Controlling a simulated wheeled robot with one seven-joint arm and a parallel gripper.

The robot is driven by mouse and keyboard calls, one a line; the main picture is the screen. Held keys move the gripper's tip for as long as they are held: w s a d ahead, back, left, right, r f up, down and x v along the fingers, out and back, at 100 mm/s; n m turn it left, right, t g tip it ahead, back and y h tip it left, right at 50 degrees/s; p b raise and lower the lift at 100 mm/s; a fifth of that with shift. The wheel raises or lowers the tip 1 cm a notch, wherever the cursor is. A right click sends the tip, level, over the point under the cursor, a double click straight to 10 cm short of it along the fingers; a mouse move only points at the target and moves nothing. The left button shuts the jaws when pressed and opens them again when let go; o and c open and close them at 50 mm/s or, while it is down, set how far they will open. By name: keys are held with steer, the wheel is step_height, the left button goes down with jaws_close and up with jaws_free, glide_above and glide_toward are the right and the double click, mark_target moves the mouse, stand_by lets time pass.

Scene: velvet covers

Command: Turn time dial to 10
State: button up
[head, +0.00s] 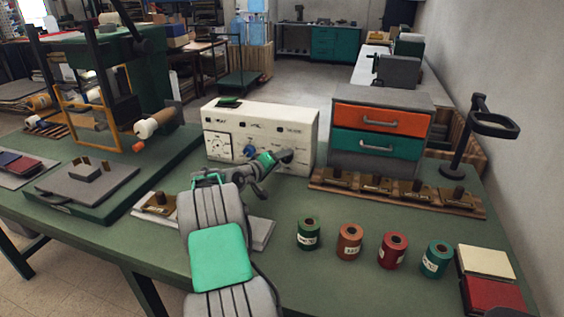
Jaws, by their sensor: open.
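A cream control box (260,118) stands on the bench behind my gripper. Its front has a white dial with a printed scale (217,146) at the left and a blue knob (250,152) in the middle. Small labels sit above them, too small to read, so I cannot tell which is the time dial or what it is set to. My gripper (287,157) is open in front of the right part of the box face. It hides whatever control is there, and I cannot tell whether it touches it.
A drawer unit (378,130) stands right of the box, with a wooden rack of brass tools (400,192) before it. Several coloured rolls (392,250) stand at the front right. A green press (150,70) is at the left. A small green object (229,101) lies on the box.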

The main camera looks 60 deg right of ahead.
steer(key=shift+s+d, duration=0.1)
steer(key=shift+d, duration=0.3)
jaws_close()
stand_by(0.4)
